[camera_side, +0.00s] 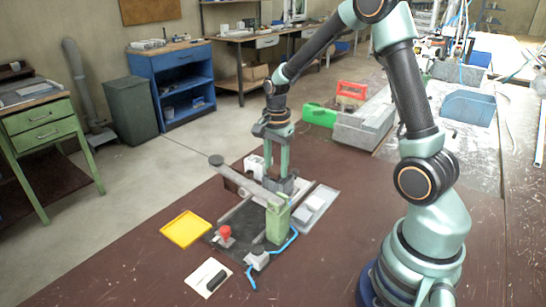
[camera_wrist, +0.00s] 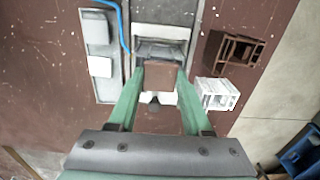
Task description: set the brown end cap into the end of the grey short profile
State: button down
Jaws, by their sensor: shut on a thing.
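My gripper (camera_wrist: 158,72) is shut on the brown end cap (camera_wrist: 160,78), which sits between the two green fingertips in the wrist view. A grey piece (camera_wrist: 160,47), which looks like the short profile, lies just beyond the cap in line with it. I cannot tell whether the cap touches it or has entered its end. In the side view my gripper (camera_side: 279,174) points down close above the clamp fixture, behind the grey bar (camera_side: 245,182). The cap cannot be made out there.
A brown profile (camera_wrist: 235,48) and a white profile (camera_wrist: 218,93) stand to the right in the wrist view. A green clamp block (camera_side: 277,222), red knob (camera_side: 225,234) and blue hose (camera_side: 276,250) are close by. A yellow tray (camera_side: 185,230) lies left.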

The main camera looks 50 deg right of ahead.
jog(key=shift+f, duration=0.5)
dwell(0.8)
jog(key=shift+c, duration=1.3)
grip_release()
jog(key=shift+o, duration=1.3)
jog(key=shift+r, duration=0.1)
jog(key=shift+r, duration=2.95)
